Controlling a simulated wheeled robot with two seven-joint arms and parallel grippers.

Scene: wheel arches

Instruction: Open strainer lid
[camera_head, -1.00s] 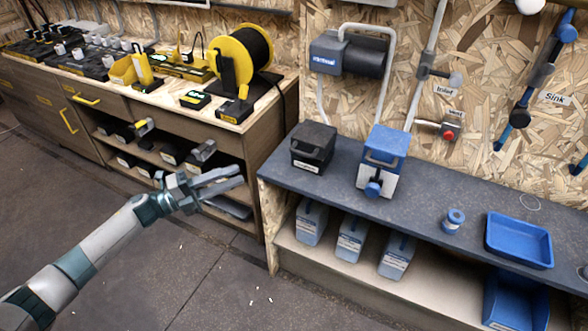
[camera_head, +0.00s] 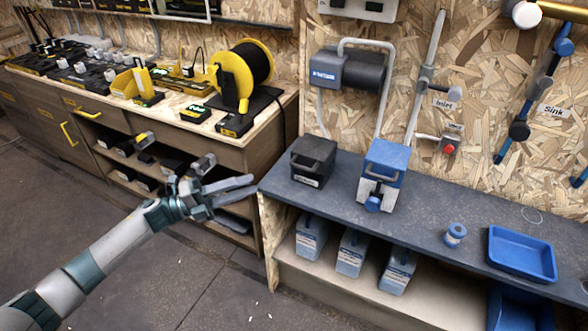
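A white and blue unit with a hinged-looking blue lid (camera_head: 388,161) and a round blue knob low on its front stands on the dark grey bench (camera_head: 330,205); it looks like the strainer, and its lid appears shut. My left gripper (camera_head: 254,184) is left of the bench's left end, well apart from the unit. Its two fingers point right with a narrow gap between them, and nothing shows between them. My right gripper is not in view.
A black box with a handle (camera_head: 313,163) stands left of the unit. A blue cup (camera_head: 455,235) and blue tray (camera_head: 522,254) lie to the right. A wooden cabinet (camera_head: 262,160) stands behind my gripper. A pump (camera_head: 348,69) hangs on the wall.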

